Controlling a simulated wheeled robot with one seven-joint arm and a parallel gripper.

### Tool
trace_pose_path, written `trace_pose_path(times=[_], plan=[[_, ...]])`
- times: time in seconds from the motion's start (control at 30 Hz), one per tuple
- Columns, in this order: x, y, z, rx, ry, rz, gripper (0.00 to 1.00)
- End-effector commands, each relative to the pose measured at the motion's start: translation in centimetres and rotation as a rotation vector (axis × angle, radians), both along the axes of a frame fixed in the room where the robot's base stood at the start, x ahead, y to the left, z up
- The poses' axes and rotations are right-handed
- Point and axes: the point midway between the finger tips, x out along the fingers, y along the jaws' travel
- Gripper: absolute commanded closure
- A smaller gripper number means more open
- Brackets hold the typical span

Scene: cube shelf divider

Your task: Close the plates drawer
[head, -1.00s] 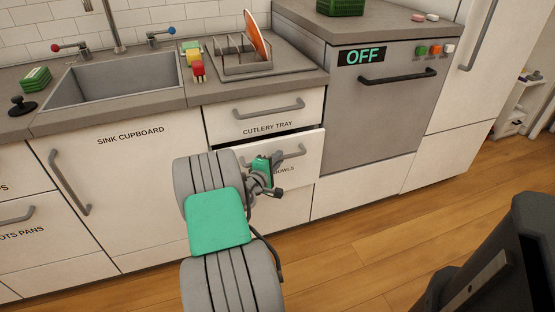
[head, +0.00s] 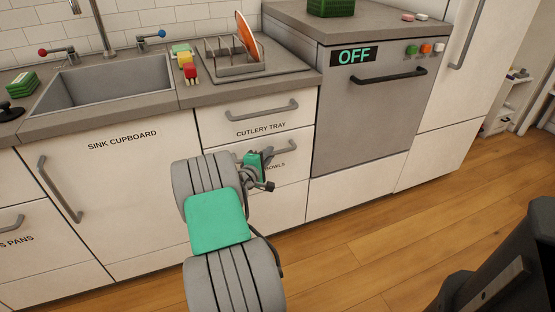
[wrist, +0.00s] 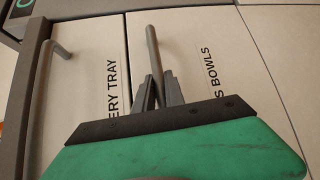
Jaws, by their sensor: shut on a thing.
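The plates drawer (head: 296,170) is a white front whose visible label ends in "BOWLS", directly below the cutlery tray drawer (head: 265,114). Its front looks level with the drawer above, with only a thin seam between them and no dark gap. Its grey bar handle (head: 291,147) also shows in the wrist view (wrist: 153,50). My gripper (head: 267,160) is at this handle, and in the wrist view its two grey fingers (wrist: 158,88) are shut on the handle. My arm hides the left part of the drawer front and part of the label.
The sink cupboard (head: 120,190) is shut at the left. An appliance with an "OFF" display (head: 365,120) stands at the right. A dish rack (head: 235,62) with an orange plate sits on the counter above.

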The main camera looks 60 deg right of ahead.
Motion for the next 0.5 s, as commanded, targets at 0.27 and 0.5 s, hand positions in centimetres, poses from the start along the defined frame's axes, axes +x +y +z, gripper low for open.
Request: trace_pose_path(times=[0.27, 0.5], plan=[[-0.09, 0.03, -0.02, 0.001, 0.001, -0.001, 0.66], [-0.13, 0.01, -0.01, 0.001, 0.001, -0.002, 0.64]])
